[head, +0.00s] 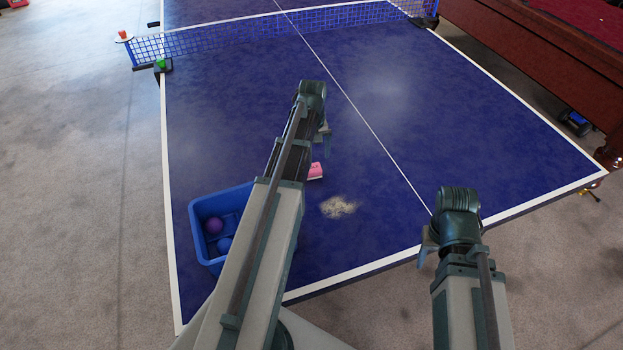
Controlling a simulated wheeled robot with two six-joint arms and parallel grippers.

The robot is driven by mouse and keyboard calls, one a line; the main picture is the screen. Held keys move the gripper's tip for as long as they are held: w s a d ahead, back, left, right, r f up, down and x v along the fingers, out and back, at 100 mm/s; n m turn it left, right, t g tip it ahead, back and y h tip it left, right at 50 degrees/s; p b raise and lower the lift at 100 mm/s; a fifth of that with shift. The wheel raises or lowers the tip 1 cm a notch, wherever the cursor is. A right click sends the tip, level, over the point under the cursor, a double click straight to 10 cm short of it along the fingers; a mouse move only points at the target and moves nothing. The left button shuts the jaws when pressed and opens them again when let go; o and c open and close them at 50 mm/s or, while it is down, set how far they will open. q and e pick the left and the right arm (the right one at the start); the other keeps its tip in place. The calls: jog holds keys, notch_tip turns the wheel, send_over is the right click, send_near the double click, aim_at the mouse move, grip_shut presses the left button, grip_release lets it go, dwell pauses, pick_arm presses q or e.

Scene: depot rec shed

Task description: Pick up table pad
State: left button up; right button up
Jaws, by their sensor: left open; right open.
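A small pink and white pad (316,171), which looks like the table pad, lies on the blue ping-pong table (420,120). Its left part is hidden behind my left arm. My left gripper (324,142) is open and empty, beyond the pad in the picture and partly hidden by its own wrist. I cannot tell its height above the table. My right gripper (428,246) is open and empty near the table's front edge, to the right of the pad.
A pale dusty patch (339,206) marks the table just below the pad. A blue bin (197,227) with balls stands at the left, partly behind my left arm. A net (230,37) crosses the far side, with cups near its left post. The table's right half is clear.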

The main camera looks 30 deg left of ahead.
aim_at(312, 168)
pick_arm(q)
jog(key=shift+f, duration=0.6)
pick_arm(e)
jog(key=shift+f, duration=0.6)
pick_arm(q)
jog(key=shift+f+b, duration=0.1)
jog(key=shift+b, duration=0.2)
jog(key=f+b, duration=0.5)
jog(key=shift+s+f, duration=0.1)
jog(key=shift+s, duration=0.2)
pick_arm(e)
notch_tip(312, 168, down, 5)
jog(key=shift+f, duration=0.1)
pick_arm(q)
jog(key=c, duration=1.2)
jog(key=shift+r, duration=0.25)
notch_tip(312, 168, up, 10)
jog(key=p, duration=1)
pick_arm(e)
notch_tip(312, 168, up, 10)
